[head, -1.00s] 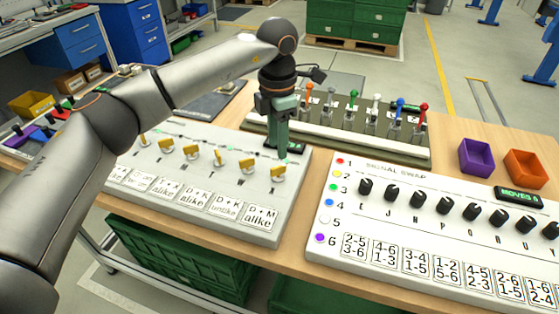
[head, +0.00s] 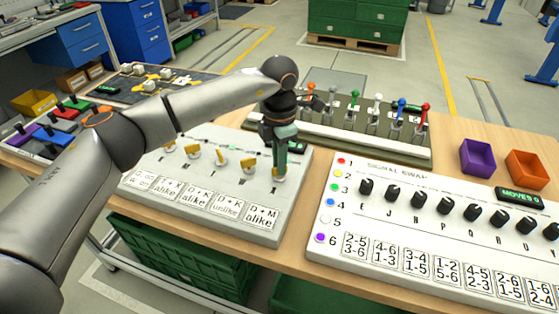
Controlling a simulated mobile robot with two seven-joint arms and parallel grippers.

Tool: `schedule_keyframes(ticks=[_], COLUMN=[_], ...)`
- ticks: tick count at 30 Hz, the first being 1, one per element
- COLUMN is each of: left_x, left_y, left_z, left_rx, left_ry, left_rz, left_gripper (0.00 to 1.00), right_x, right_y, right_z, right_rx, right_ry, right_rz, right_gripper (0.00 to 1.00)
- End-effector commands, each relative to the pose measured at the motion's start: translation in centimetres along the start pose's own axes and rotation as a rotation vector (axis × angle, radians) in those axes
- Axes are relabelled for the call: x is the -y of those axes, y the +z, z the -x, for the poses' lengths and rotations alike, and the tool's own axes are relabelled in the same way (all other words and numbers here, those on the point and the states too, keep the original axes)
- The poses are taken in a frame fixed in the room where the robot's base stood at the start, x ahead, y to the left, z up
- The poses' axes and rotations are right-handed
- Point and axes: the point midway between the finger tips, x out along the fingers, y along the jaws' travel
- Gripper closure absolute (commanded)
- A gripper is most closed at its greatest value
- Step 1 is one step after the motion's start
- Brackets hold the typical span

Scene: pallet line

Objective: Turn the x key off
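The white key panel (head: 262,222) carries a row of yellow keys with small letters and printed cards below. The rightmost yellow key (head: 278,172), above what looks like the letter X, is partly covered by my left gripper. My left gripper (head: 281,168) points down at that key, its greenish fingers at or around it. I cannot tell whether the fingers are closed on it. The neighbouring yellow key (head: 249,163) stands clear to the left. My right gripper is not in view.
A white panel with black knobs (head: 420,205) stands to the right. A dark panel with coloured levers (head: 375,130) lies behind my gripper. Purple (head: 477,157) and orange (head: 526,169) bins stand at the right. My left arm crosses above the key panel's left side.

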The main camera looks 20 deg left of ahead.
Motion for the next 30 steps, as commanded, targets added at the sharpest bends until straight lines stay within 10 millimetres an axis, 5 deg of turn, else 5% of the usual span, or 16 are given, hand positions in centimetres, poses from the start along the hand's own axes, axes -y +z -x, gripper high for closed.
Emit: schedule_keyframes(ticks=[3, 30], left_x=[0.00, -0.01], left_y=[0.01, 0.03], left_z=[0.03, 0.10], left_rx=[0.000, 0.001], left_ry=[0.000, 0.001], left_rz=[0.000, 0.147], left_gripper=[1.00, 1.00], right_x=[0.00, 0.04], right_y=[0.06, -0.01], right_z=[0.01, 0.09], right_rx=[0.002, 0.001], right_ry=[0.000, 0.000], right_rz=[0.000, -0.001], right_gripper=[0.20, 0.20])
